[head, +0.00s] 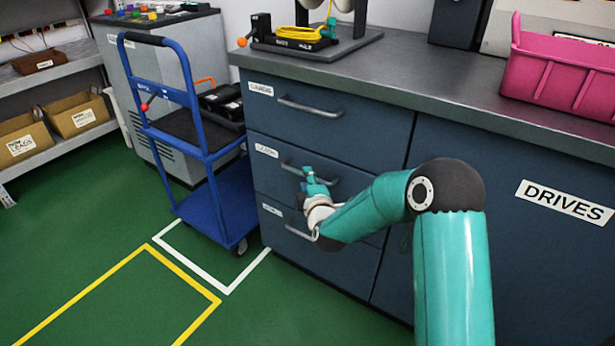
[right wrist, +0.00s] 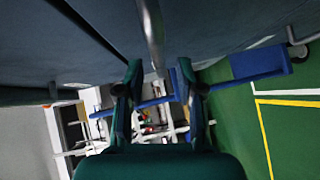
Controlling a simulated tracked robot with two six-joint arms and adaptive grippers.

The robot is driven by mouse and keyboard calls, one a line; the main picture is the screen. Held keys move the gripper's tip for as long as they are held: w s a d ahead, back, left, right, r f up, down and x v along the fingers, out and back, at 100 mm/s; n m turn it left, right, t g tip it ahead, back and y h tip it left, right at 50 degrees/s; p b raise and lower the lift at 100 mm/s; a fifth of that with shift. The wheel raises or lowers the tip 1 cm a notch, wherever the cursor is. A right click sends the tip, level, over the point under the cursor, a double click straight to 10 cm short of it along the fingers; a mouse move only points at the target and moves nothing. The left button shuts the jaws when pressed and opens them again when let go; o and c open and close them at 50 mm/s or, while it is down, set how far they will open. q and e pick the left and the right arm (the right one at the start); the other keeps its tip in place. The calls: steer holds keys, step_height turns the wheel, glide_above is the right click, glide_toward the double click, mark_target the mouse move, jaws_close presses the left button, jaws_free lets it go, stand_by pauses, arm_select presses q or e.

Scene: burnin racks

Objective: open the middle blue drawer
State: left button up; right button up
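The middle blue drawer (head: 268,178) is in the dark blue cabinet, between an upper drawer (head: 340,133) and a lower drawer (head: 340,262). It looks closed, its front level with the others. Its metal bar handle (head: 289,168) is partly hidden behind my right gripper (head: 308,175). In the right wrist view, the two fingers (right wrist: 158,72) of that gripper are spread apart. The handle bar (right wrist: 153,30) runs down toward the gap between the fingertips; I cannot tell whether they touch it. My left gripper is not in view.
A blue cart (head: 215,195) stands close to the left of the drawers. A pink bin (head: 560,75) and a yellow cable coil (head: 300,37) are on the grey counter (head: 430,85). A DRIVES cabinet door (head: 500,250) is at right. Green floor (head: 110,235) in front is free.

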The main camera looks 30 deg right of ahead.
steer(key=shift+x, duration=1.65)
jaws_close()
